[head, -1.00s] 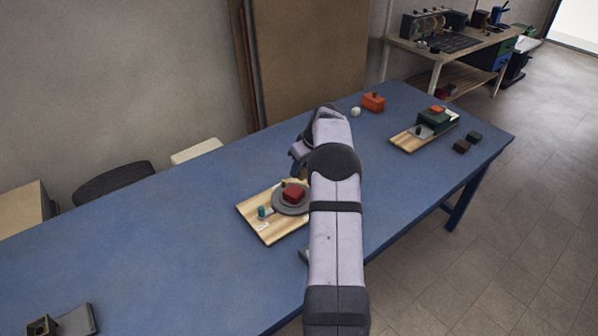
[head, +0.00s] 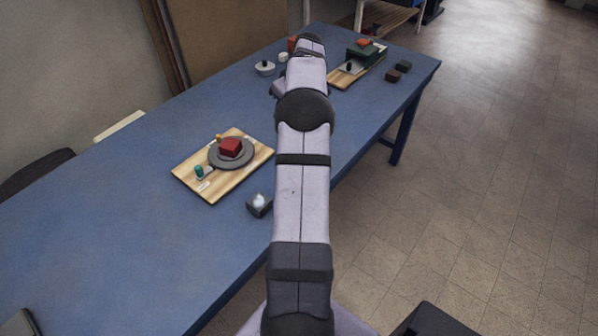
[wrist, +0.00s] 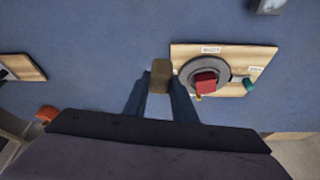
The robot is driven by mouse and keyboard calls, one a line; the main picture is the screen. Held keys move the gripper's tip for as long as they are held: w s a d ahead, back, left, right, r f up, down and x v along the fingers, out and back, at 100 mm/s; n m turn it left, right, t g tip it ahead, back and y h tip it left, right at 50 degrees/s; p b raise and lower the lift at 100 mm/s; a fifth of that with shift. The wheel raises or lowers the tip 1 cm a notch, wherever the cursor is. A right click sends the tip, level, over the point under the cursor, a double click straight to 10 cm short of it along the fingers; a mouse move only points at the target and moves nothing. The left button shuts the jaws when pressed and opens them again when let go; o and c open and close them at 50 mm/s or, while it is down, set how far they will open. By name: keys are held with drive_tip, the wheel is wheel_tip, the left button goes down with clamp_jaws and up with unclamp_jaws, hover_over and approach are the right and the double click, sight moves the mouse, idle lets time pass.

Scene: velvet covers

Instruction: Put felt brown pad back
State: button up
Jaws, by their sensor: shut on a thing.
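My gripper (wrist: 160,92) is shut on a brown block (wrist: 160,74), which looks like the felt brown pad, held between the two fingertips over the blue table. In the head view the gripper is mostly hidden behind my arm. In the wrist view the held block is left of a wooden board (wrist: 238,55) and apart from it. That board (head: 187,178) carries a grey round disc (head: 246,160) with a red block (head: 230,147) on it, plus a teal knob (head: 199,172) and a small yellow knob (head: 218,137).
A second board (head: 342,80) with a dark green block (head: 364,50) stands at the far end, beside two small dark blocks (head: 391,76). A lidded white pot (head: 265,68) is left of my arm. A grey block with a white ball (head: 259,203) sits near the front edge.

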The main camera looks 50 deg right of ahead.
drive_tip(key=s+f+m+h, duration=0.1)
drive_tip(key=s+f+m, duration=0.1)
drive_tip(key=s+f, duration=0.3)
drive_tip(key=shift+s+a+f+m+b, duration=0.15)
drive_tip(key=shift+s+a+m+b, duration=0.1)
drive_tip(key=shift+s+m+b, duration=0.25)
drive_tip(key=shift+s+f+p, duration=0.1)
drive_tip(key=shift+f+p, duration=0.95)
drive_tip(key=shift+f, duration=3.9)
drive_tip(key=shift+f, duration=0.2)
drive_tip(key=o, duration=0.9)
drive_tip(key=shift+o, duration=0.2)
drive_tip(key=shift+r, duration=0.15)
